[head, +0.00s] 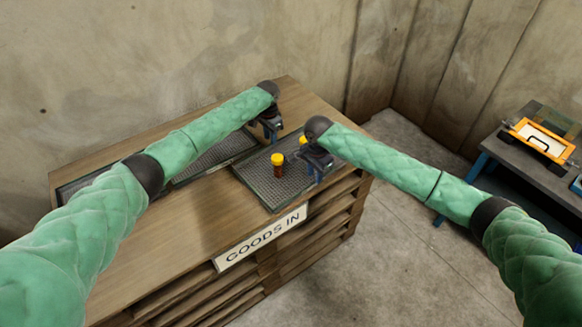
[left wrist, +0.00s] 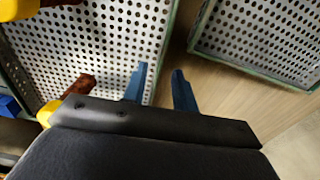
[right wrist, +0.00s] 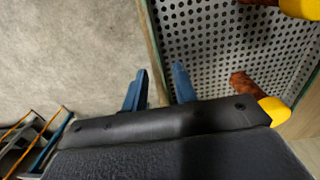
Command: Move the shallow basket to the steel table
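The shallow basket (head: 264,182) is a dark-rimmed tray with a perforated metal floor, on the right end of the wooden counter. A grey table (head: 488,152) with blue legs, likely the steel table, stands at the right.
Another perforated tray (head: 212,156) lies left of the basket on the counter (head: 180,240), a narrow strip of wood between them. An orange-framed item (head: 540,138) and a blue-edged object (head: 577,185) occupy the grey table. Open concrete floor (head: 400,230) separates counter and table.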

